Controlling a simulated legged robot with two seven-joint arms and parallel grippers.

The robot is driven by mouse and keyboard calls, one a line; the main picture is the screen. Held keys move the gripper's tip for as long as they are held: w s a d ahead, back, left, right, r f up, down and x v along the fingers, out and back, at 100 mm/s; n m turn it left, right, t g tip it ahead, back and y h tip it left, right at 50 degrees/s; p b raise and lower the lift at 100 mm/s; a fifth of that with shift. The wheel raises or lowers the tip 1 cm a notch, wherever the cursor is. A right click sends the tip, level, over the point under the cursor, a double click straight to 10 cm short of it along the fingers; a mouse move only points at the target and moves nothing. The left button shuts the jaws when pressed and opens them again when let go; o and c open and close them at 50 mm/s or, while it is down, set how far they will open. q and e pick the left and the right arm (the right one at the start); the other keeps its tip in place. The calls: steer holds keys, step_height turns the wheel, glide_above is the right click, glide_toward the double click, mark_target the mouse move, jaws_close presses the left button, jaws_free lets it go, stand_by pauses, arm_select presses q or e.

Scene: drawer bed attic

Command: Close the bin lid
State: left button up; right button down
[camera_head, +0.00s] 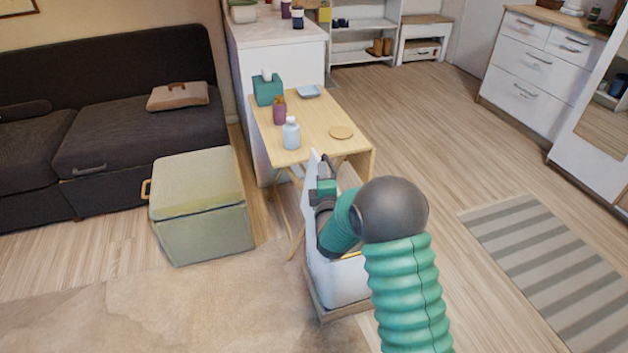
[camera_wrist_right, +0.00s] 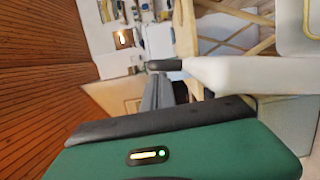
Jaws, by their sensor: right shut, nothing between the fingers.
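The white bin (camera_head: 342,288) stands on the floor in front of the small folding table, partly hidden behind my right arm. Its white lid (camera_head: 309,208) appears raised, standing steeply at the bin's left side. My right gripper (camera_head: 325,180) is beside the upper part of the lid, on its right side, shut and empty. In the right wrist view, the shut fingers (camera_wrist_right: 167,78) lie close to a pale panel (camera_wrist_right: 235,74), which looks like the lid. I cannot tell whether they touch. My left gripper is not in view.
The wooden folding table (camera_head: 318,122) behind the bin holds a white bottle (camera_head: 291,134), a purple cup (camera_head: 279,112) and a teal tissue box (camera_head: 267,90). A green storage ottoman (camera_head: 200,200) stands to the left. The floor right of my arm is open, with a striped rug (camera_head: 545,265).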

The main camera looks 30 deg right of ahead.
steer(key=shift+d, duration=0.2)
steer(key=shift+s+d+m, duration=0.2)
steer(key=shift+d+m, duration=0.1)
steer(key=shift+d, duration=0.25)
steer(key=s+d+f+m+g+y, duration=0.15)
steer(key=d+f+m, duration=0.25)
steer(key=d, duration=0.5)
steer(key=s+d+f+m, duration=0.3)
steer(key=d+f, duration=0.2)
steer(key=d, duration=0.3)
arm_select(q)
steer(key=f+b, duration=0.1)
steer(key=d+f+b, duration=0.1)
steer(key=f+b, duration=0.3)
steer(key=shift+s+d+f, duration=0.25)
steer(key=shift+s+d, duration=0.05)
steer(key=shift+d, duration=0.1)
arm_select(e)
steer(key=s+d+f+m+y, duration=0.1)
steer(key=d+f+m, duration=0.2)
steer(key=f, duration=0.5)
steer(key=d+f+m+y, duration=0.1)
steer(key=d+f+m, duration=0.2)
steer(key=f, duration=0.6)
steer(key=shift+s+d+f, duration=0.25)
steer(key=shift+s+d, duration=0.1)
steer(key=shift+d, duration=0.7)
